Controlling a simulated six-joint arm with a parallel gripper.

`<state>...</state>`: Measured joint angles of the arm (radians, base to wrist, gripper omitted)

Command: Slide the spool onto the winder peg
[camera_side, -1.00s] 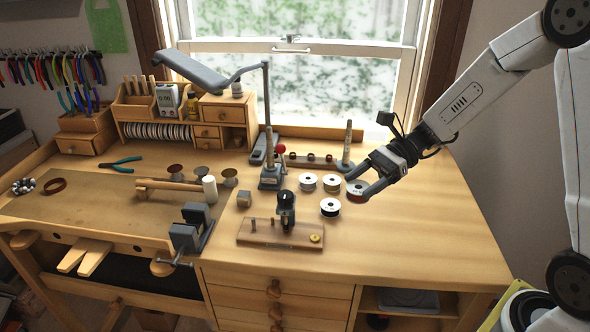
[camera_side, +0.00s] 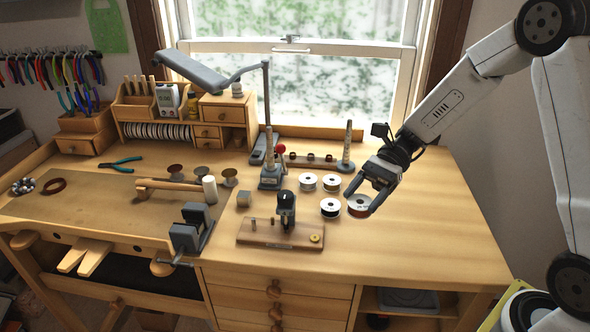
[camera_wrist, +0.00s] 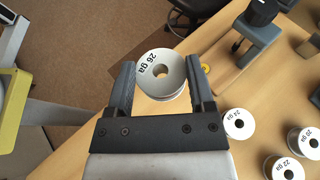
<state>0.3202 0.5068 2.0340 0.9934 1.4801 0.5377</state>
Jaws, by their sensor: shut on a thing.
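My gripper (camera_side: 363,201) is shut on a spool with a white label face and copper-brown wire (camera_side: 359,206). In the wrist view the held spool (camera_wrist: 148,74) reads "26 ga" and sits between both fingers of my gripper (camera_wrist: 160,80), its centre hole facing the camera. The winder's wooden base (camera_side: 270,240) lies left of my gripper, apart from the spool. It carries a grey upright (camera_side: 287,212) with a black knob, a short peg (camera_side: 253,224) and a brass knob (camera_side: 316,238). I cannot tell which post is the winder peg.
Several other spools stand on the bench, the nearest (camera_side: 330,207) just left of the held one. A grey stand with a red ball lever (camera_side: 271,175) and a tall tapered post (camera_side: 347,145) stand behind. The bench's front right (camera_side: 420,245) is clear.

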